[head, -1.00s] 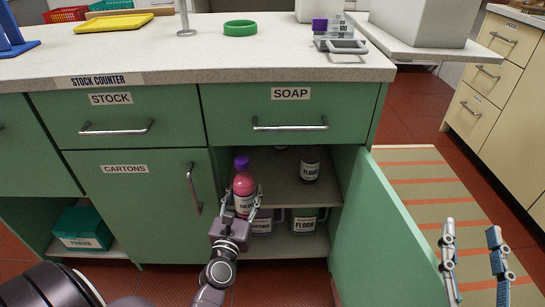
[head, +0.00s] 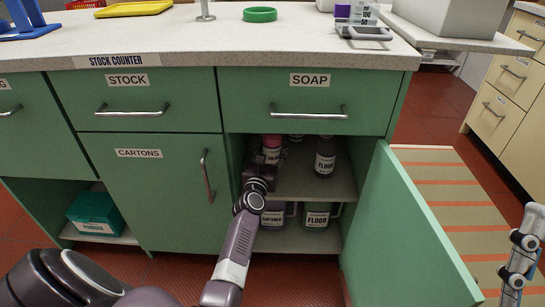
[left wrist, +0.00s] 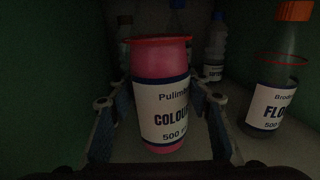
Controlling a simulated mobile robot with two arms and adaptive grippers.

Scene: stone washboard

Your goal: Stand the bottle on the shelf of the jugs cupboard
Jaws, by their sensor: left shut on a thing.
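The pink bottle (head: 272,149) with a white label is inside the open cupboard under the SOAP drawer, at the left of its upper shelf (head: 310,187). My left gripper (head: 260,173) reaches in and is shut on it. The left wrist view shows the bottle (left wrist: 162,95) upright between the two fingers (left wrist: 160,120). The gripper and arm hide its base in the head view, so I cannot tell whether it touches the shelf. My right gripper (head: 520,255) is only partly in view at the lower right edge, away from the cupboard.
Jugs (head: 318,214) stand on the lower level. The open green door (head: 400,235) juts out at the right. The cupboard's left wall is close beside my gripper.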

